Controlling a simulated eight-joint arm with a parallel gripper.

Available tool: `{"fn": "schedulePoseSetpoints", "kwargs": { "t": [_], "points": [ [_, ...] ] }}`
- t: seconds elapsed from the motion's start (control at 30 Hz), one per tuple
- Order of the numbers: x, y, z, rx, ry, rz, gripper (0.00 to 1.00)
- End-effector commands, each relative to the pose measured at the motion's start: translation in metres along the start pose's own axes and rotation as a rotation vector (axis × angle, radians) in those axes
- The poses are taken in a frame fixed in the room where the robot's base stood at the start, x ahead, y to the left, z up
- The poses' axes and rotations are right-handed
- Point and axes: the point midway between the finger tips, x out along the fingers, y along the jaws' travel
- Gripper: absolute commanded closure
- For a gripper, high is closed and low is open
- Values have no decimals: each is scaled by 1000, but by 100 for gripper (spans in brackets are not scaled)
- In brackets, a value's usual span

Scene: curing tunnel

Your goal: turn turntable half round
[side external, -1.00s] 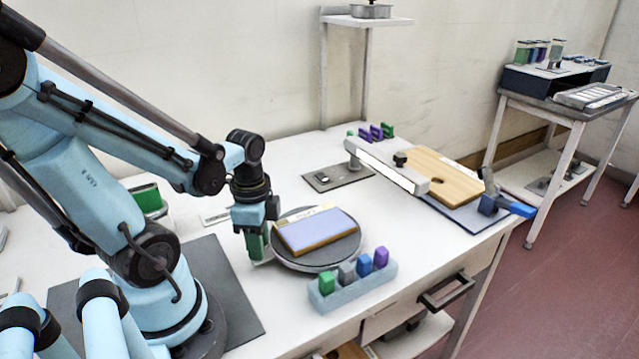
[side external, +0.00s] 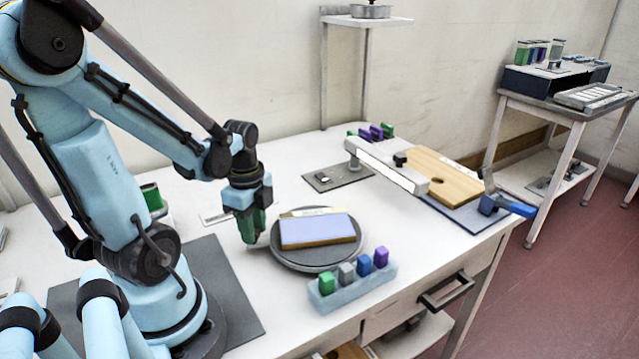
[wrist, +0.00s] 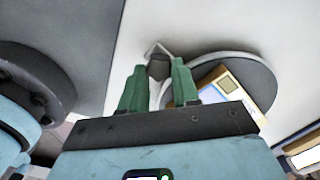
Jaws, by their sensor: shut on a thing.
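The round grey turntable (side external: 290,262) lies on the white table and shows in part in the wrist view (wrist: 262,78). A board with a lilac-blue top and wooden edge (side external: 318,230) lies on it. My gripper (side external: 250,240) is low at the turntable's left rim. In the wrist view its green fingers (wrist: 158,68) are around a small dark grip piece (wrist: 158,64) at the turntable's edge, and they are shut on it. In the side view the fingers hide this grip.
A pale holder with several coloured blocks (side external: 352,290) stands close in front of the turntable. A lamp with a long white head (side external: 388,166) and a wooden board (side external: 445,176) are to the right. A grey plate (side external: 338,177) lies behind.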

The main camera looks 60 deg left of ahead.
Motion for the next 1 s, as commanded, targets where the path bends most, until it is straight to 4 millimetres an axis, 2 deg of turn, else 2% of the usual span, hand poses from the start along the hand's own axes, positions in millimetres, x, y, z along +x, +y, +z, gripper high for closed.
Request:
{"fn": "schedulePoseSetpoints", "kwargs": {
  "t": [0.5, 1.0],
  "points": [
    [0, -29, 17, 258, -2, -1, 100],
    [0, -60, 25, 508, -2, -1, 100]
  ]
}}
